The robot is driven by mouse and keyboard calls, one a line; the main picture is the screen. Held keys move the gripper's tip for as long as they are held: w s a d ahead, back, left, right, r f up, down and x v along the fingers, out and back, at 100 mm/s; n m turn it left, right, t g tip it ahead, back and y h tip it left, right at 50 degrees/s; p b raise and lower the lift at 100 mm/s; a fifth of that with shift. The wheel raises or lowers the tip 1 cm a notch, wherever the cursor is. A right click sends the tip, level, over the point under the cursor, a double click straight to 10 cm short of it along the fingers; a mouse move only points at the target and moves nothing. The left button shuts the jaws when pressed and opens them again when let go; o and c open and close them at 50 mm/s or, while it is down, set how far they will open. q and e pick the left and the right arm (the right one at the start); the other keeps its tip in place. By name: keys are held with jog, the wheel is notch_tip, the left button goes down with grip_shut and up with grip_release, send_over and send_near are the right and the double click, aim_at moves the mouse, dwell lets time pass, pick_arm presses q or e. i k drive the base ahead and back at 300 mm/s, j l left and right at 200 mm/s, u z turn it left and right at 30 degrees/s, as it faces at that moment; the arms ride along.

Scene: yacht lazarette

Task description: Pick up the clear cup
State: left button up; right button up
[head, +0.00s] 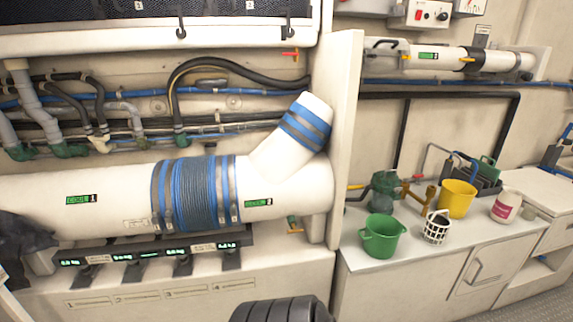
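No cup can be made out as clear with certainty. A small greyish, see-through-looking cup shape (529,212) stands at the right end of the white counter, just right of a white tub with a pink label (506,206). It is too small to tell more. Neither of my grippers shows in the head view.
On the counter (372,259) stand a green bucket (381,240), a white basket (436,228), a yellow bucket (457,199) and a green pump-like fitting (384,190). A white upright panel (345,140) separates it from large white pipework (110,200) at left.

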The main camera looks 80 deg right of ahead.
aim_at(529, 212)
jog(key=z, duration=4.55)
jog(key=i+l+u, duration=0.15)
jog(key=i+l, duration=0.35)
jog(key=i+l+u, duration=0.1)
jog(key=i+l, duration=0.35)
jog(key=l, duration=0.15)
jog(key=i+l+u, duration=0.15)
jog(key=i+l, duration=0.3)
jog(key=l, duration=0.2)
